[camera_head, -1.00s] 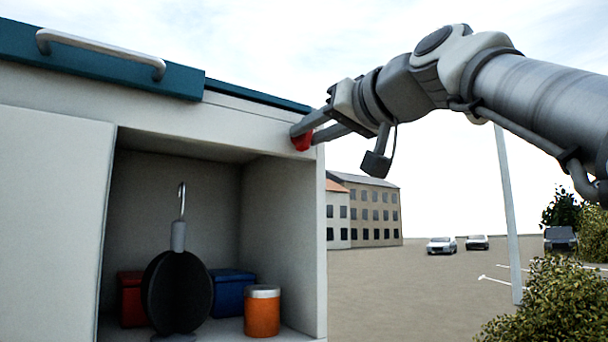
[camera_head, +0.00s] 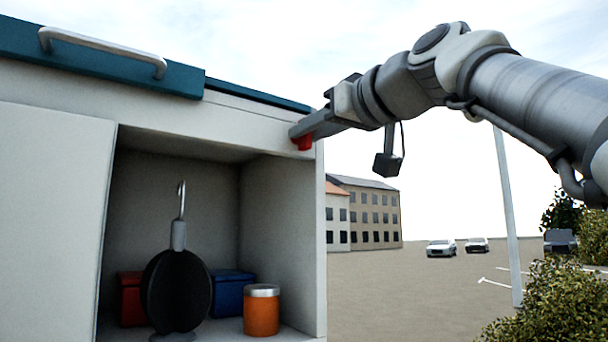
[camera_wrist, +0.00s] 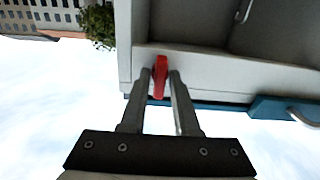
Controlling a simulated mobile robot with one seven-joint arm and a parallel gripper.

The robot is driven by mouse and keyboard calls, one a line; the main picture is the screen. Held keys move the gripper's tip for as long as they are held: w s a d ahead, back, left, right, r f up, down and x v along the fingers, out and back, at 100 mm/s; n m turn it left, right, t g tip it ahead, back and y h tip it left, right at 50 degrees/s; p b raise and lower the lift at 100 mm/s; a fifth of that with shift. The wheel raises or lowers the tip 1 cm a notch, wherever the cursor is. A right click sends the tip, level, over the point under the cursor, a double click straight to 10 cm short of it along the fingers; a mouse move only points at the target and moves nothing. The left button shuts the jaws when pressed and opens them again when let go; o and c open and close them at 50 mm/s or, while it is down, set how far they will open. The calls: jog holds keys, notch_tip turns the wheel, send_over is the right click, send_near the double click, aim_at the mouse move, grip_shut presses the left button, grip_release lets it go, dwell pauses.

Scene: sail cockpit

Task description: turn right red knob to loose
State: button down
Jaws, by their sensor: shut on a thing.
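The red knob (camera_head: 304,142) is on the upper right corner of the white cabinet front, just above the open compartment. It also shows in the wrist view (camera_wrist: 160,76) as a narrow red bar between the two fingers. My gripper (camera_head: 300,132) reaches in from the right and is shut on the knob; its fingertips (camera_wrist: 160,80) lie on either side of it. In the head view the fingers hide the knob's upper part.
The white cabinet (camera_head: 50,200) has a teal lid (camera_head: 110,70) with a metal handle (camera_head: 100,52). Its open compartment holds a black round object (camera_head: 177,292), an orange jar (camera_head: 261,312), a blue box (camera_head: 232,290) and a red box (camera_head: 131,300). Open air lies right of the cabinet.

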jog(key=c, duration=0.8)
grip_release()
jog(key=shift+c, duration=0.2)
jog(key=b+v, duration=0.2)
jog(key=v, duration=1.5)
jog(key=shift+s+d, duration=0.2)
jog(key=w+f+m+g+h, duration=0.2)
jog(key=w+f+m+h, duration=0.1)
jog(key=f, duration=1)
jog(key=w+f+m+g+h, duration=0.2)
jog(key=f, duration=1.2)
jog(key=s+d+f+m+g+h, duration=0.1)
jog(key=s+f, duration=0.3)
jog(key=f, duration=1.1)
jog(key=s+d+f+m+g+h, duration=0.1)
jog(key=s+f+g+h, duration=0.3)
jog(key=f, duration=1.1)
jog(key=shift+s+d+f, duration=0.2)
jog(key=shift+s+d, duration=0.1)
jog(key=shift+s, duration=0.3)
